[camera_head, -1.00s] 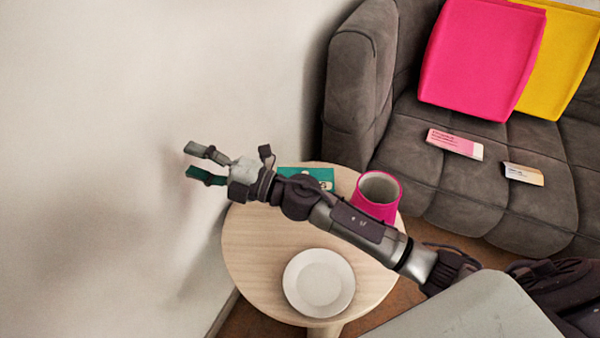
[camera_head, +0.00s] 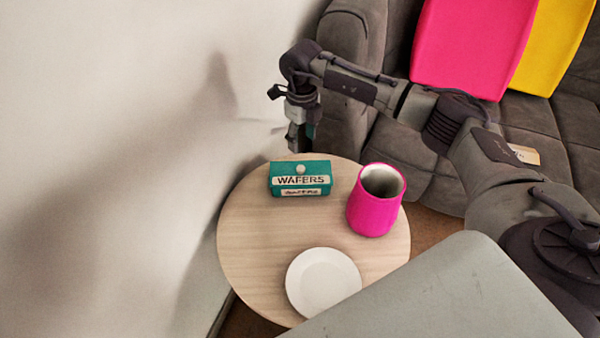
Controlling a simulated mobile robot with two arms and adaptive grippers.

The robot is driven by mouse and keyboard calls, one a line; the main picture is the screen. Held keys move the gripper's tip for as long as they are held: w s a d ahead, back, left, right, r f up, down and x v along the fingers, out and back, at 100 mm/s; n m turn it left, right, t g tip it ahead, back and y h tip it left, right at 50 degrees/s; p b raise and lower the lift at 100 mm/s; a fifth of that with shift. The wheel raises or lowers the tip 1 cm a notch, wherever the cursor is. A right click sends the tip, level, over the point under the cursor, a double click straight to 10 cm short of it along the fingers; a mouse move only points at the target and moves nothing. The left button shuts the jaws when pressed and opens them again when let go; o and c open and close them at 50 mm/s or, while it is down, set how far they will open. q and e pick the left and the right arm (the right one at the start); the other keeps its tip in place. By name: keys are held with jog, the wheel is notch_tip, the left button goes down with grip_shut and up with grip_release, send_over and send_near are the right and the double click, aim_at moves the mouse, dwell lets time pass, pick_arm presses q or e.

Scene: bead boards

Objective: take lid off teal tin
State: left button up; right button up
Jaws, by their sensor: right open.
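The teal tin (camera_head: 287,192) stands on the round wooden table near its back edge. It has a teal lid (camera_head: 282,168) with a pale round knob (camera_head: 300,169) on top, and a label reading WAFERS on its front. The lid sits on the tin. My right gripper (camera_head: 300,143) points down just behind and above the tin, apart from it. Its fingers are open and look empty, though they are partly edge-on. My left gripper does not show.
A pink cup (camera_head: 374,212) stands right of the tin on the round table (camera_head: 250,250). A white plate (camera_head: 322,281) lies at the front. A wall borders the table on the left, and a grey sofa (camera_head: 345,110) stands behind. The table's left part is clear.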

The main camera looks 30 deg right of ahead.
send_over(301, 167)
notch_tip(301, 167, down, 5)
jog(key=shift+w+d+r, duration=0.1)
jog(key=f, duration=0.5)
jog(key=shift+a+f+b, duration=0.15)
jog(key=shift+a+b, duration=0.05)
jog(key=shift+b, duration=0.2)
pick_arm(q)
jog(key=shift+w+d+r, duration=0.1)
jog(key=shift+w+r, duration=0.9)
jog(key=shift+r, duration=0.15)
pick_arm(e)
grip_shut()
